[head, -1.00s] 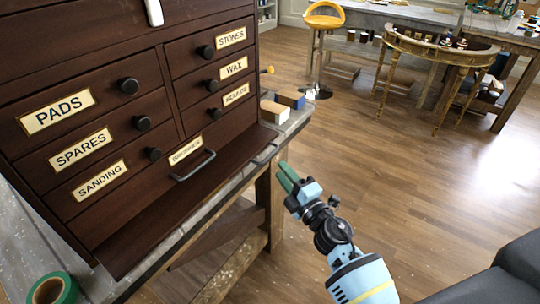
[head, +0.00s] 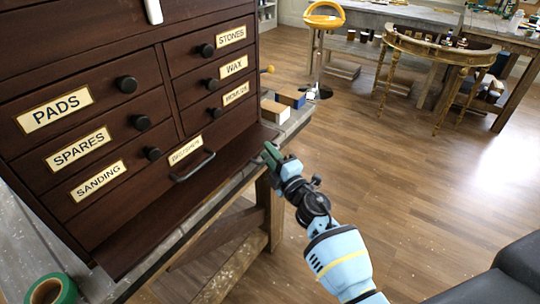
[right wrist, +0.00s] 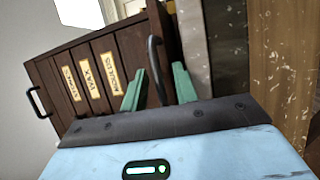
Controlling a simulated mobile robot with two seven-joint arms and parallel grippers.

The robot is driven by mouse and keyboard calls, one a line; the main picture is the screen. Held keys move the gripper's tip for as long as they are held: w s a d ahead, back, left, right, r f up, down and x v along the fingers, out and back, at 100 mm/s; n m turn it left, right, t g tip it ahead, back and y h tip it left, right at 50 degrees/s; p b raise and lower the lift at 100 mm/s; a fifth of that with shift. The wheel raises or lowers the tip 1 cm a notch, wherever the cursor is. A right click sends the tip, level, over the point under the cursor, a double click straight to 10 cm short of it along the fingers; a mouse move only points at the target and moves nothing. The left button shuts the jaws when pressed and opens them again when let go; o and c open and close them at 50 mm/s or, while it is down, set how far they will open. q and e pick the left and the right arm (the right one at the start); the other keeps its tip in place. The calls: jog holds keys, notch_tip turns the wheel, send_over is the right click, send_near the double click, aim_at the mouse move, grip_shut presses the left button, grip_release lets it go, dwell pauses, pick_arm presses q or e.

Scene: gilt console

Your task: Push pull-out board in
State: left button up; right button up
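The pull-out board (head: 150,222) is a dark brown slab sticking out below the drawers of the dark wooden cabinet (head: 60,65). Its front edge runs along the grey bench edge. My right gripper (head: 269,154) is at the right end of the board in the head view and covers that part of its edge. In the right wrist view, its two green fingers (right wrist: 158,87) are apart, with a black bar handle (right wrist: 155,65) showing between them. I cannot tell whether they touch it. My left gripper is not in view.
The drawer labelled BRUSHES has a black handle (head: 194,167) above the board. A green tape roll (head: 50,289) lies at the bench's left end. Small boxes (head: 275,110) stand on the bench beside the cabinet. Open wooden floor (head: 410,190) lies to the right.

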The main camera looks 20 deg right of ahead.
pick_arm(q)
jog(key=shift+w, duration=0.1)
pick_arm(e)
jog(key=shift+r, duration=0.15)
grip_shut()
